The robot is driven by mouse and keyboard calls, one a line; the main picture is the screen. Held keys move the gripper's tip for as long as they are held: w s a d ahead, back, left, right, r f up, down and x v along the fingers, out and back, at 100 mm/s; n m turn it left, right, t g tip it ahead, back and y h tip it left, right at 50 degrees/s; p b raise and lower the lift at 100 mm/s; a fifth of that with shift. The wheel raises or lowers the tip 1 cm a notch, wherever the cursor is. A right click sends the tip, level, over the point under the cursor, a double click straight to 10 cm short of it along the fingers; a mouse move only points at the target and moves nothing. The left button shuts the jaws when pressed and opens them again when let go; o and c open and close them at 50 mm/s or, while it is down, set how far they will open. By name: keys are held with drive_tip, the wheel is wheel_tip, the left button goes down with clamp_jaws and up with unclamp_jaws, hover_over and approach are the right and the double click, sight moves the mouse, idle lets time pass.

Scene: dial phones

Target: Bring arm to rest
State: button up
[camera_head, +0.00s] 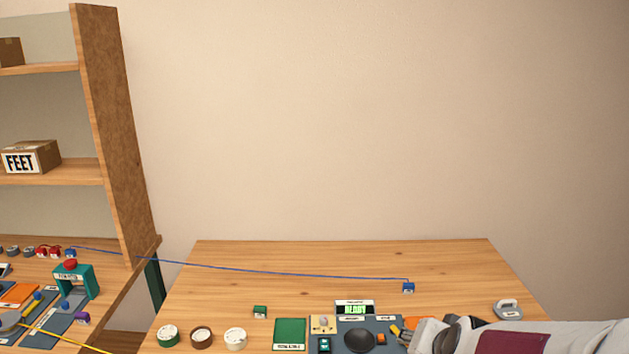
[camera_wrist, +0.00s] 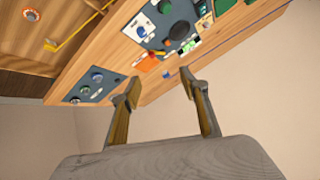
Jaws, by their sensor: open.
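My arm (camera_head: 520,337) reaches in from the right edge in the head view, low over the front of the wooden table (camera_head: 330,258). My gripper (camera_wrist: 160,81) is open in the wrist view, with its two fingers apart and nothing between them. In the head view the gripper end lies beside the grey control panel (camera_head: 384,346), which has a black round knob (camera_head: 360,341) and a small display (camera_head: 355,308) with green lettering. I cannot tell whether it touches the panel.
A blue cable runs from the left bench to a blue block (camera_head: 408,287). A grey object (camera_head: 508,309) sits right. Shelving (camera_head: 110,130) stands left. The back table is mostly clear.

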drive_tip(key=s+a+r+n+g, duration=0.1)
drive_tip(key=s+r+n, duration=0.1)
drive_tip(key=s, duration=0.9)
drive_tip(key=s+a+r+n+g, duration=0.1)
drive_tip(key=s+r+n+g, duration=0.1)
drive_tip(key=s, duration=1)
wheel_tip(320, 180, up, 2)
drive_tip(key=shift+a+r+n, duration=0.2)
drive_tip(key=shift+a+n, duration=0.2)
drive_tip(key=shift+n, duration=0.4)
